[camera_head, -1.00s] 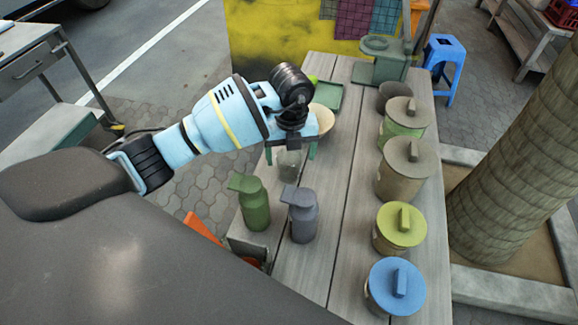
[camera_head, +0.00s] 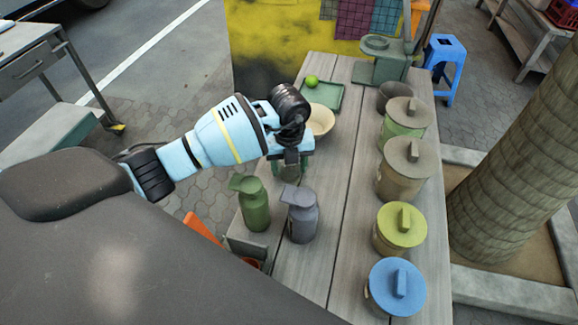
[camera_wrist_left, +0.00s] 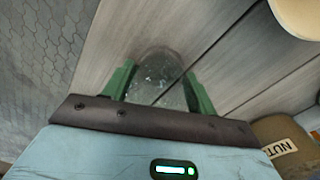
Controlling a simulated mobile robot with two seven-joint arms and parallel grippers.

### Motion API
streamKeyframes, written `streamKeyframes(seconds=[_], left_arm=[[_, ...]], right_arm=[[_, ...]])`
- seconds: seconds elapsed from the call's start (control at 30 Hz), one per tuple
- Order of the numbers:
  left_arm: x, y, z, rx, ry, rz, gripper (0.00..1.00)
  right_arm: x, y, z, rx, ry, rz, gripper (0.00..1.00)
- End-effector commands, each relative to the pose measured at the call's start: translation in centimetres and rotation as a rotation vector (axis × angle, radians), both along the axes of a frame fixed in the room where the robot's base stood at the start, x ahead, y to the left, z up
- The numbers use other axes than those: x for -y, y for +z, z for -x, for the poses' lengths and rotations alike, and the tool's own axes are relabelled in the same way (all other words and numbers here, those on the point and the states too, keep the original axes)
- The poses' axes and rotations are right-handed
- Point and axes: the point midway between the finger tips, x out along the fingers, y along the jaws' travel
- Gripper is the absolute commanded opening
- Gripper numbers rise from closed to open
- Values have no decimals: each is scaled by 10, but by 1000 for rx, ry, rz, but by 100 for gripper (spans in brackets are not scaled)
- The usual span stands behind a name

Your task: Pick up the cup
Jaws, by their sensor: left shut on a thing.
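The cup (camera_wrist_left: 157,72) is a clear, glassy vessel in the left wrist view, set between the two green fingers. My left gripper (camera_wrist_left: 158,90) is shut on it, with one finger on each side. In the head view my left gripper (camera_head: 290,168) points down at the left part of the wooden table (camera_head: 335,200), behind the two bottles. There the fingers and wrist mostly cover the cup. I cannot tell whether its base touches the table. My right gripper is not in view.
A green bottle (camera_head: 254,205) and a grey bottle (camera_head: 301,216) stand just in front. A cream bowl (camera_head: 321,121) and a green tray (camera_head: 328,97) with a lime (camera_head: 311,81) are behind. Several lidded canisters, including a blue-lidded one (camera_head: 396,285), line the right. The table's middle is clear.

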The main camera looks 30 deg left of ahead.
Motion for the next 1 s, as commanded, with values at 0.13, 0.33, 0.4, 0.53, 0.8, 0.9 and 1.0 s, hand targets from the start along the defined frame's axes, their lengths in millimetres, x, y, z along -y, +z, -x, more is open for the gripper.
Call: streamKeyframes(seconds=[0.13,0.33,0.4,0.53,0.8,0.9,1.0], left_arm=[[0,1,0,1,0,0,34],[0,4,0,1,0,0,34],[0,8,-1,3,0,0,34],[0,21,-1,5,0,0,34],[26,42,-1,4,-5,3,34],[50,44,0,3,-4,3,34],[76,46,0,4,-4,3,34]], right_arm=[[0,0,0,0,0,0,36],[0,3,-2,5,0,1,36],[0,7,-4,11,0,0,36],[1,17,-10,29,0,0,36],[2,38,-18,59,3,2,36],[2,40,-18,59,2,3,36],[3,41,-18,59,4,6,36]])
